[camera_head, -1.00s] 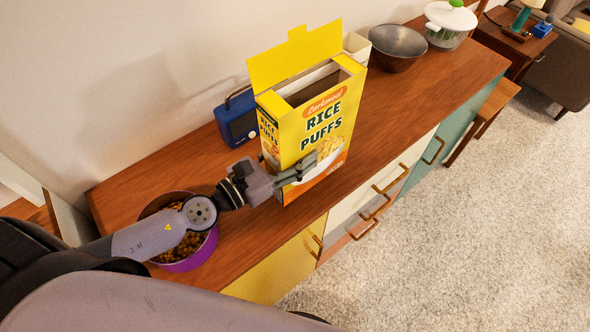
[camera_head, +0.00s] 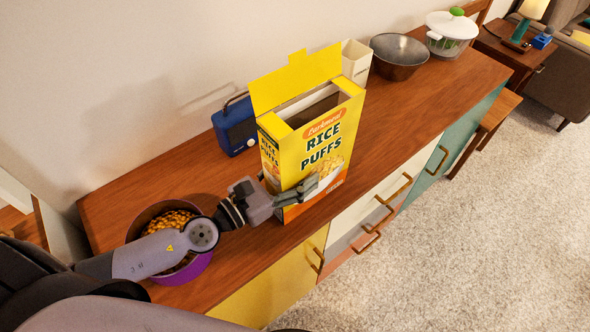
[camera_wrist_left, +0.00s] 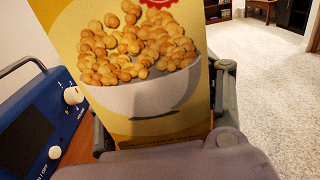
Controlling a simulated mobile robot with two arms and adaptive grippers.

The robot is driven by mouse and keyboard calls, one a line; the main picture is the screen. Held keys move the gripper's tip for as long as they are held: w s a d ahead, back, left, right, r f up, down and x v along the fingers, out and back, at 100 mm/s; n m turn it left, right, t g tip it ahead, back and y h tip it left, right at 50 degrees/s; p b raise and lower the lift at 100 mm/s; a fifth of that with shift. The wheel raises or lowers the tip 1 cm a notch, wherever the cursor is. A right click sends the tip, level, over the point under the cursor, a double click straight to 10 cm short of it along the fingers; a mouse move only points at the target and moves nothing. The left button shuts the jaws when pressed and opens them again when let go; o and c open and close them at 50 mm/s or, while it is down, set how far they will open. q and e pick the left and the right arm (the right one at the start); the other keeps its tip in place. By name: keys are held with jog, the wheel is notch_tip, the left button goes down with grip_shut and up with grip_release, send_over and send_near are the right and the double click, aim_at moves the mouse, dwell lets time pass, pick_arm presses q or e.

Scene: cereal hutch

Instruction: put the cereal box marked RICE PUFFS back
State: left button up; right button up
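The yellow RICE PUFFS box (camera_head: 318,160) stands upright, top flap open, over the wooden top of the hutch (camera_head: 395,135). My left gripper (camera_head: 292,192) has its fingers on either side of the lower part of the box, one across the printed front. In the left wrist view the box (camera_wrist_left: 140,115) fills the space between the fingers, which appear shut on it. I cannot tell whether its base touches the wood. A purple bowl of cereal (camera_head: 183,272) stands at the left, partly hidden by my left arm. My right gripper is not in view.
A blue radio (camera_head: 235,126) stands behind the box at the left. A white container (camera_head: 356,60), a dark metal bowl (camera_head: 398,55) and a lidded pot (camera_head: 451,32) stand farther right. The wooden top right of the box is mostly clear.

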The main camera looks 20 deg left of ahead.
aim_at(273, 188)
pick_arm(q)
jog(key=shift+o, duration=0.9)
jog(key=b+v, duration=0.2)
jog(key=v, duration=0.1)
jog(key=b+v, duration=0.1)
jog(key=v, duration=0.1)
jog(key=shift+s+a+f, duration=0.1)
jog(key=shift+f, duration=0.15)
jog(key=b+v, duration=0.2)
jog(key=v, duration=0.3)
jog(key=shift+s+a+r, duration=0.1)
jog(key=shift+s+r, duration=0.05)
jog(key=shift+r, duration=0.05)
jog(key=shift+s+a+r, duration=0.15)
jog(key=shift+s+a, duration=0.15)
jog(key=shift+s, duration=0.3)
